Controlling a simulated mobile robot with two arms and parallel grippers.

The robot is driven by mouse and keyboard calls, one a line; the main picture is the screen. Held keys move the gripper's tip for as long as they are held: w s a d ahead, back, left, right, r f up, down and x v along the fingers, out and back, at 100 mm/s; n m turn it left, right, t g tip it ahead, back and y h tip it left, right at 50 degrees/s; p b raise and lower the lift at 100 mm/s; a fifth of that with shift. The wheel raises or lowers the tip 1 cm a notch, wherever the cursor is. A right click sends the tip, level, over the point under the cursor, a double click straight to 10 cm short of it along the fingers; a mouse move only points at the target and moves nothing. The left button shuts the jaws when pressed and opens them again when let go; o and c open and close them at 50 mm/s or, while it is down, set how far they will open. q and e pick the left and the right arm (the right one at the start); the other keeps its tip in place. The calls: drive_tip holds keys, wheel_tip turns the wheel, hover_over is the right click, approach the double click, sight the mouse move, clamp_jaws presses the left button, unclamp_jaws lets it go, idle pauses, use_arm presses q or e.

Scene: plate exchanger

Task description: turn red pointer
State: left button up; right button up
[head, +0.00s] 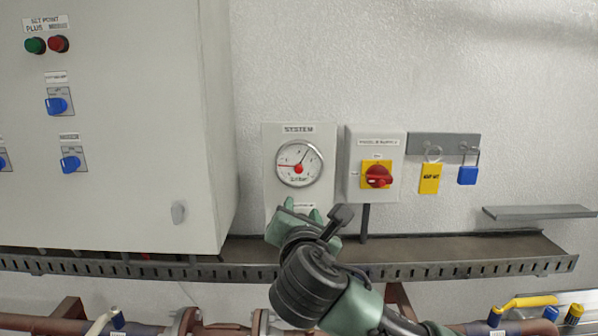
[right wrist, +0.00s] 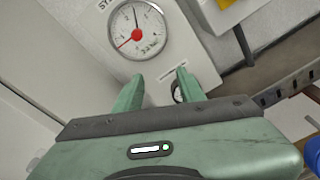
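A round white gauge (head: 299,163) labelled SYSTEM is on a pale wall panel. It has a thin black needle and a red pointer (head: 291,167) aimed left from a red hub. The gauge also shows in the right wrist view (right wrist: 150,22), with its red pointer (right wrist: 132,38) tilted down-left. My right gripper (head: 303,212) is just below the gauge, in front of the panel's lower part. Its fingers (right wrist: 159,80) are apart, with nothing gripped. A small black-and-white round part (right wrist: 178,94) shows beside the right finger, partly hidden. My left gripper is out of view.
A grey box with a red rotary switch (head: 378,176) is right of the gauge. A yellow tag (head: 429,179) and blue padlock (head: 467,175) hang further right. A large cabinet (head: 120,200) stands left. A perforated metal tray (head: 460,267) runs below, above pipes.

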drive_tip(key=n+t, duration=0.1)
drive_tip(key=n, duration=0.1)
approach(299, 170)
drive_tip(key=w, duration=0.1)
drive_tip(key=w+p, duration=0.3)
drive_tip(key=w, duration=0.4)
drive_tip(key=shift+w+p, duration=0.25)
drive_tip(key=shift+p, duration=0.15)
drive_tip(key=shift+w+f, duration=0.15)
drive_tip(key=shift+w, duration=0.2)
clamp_jaws()
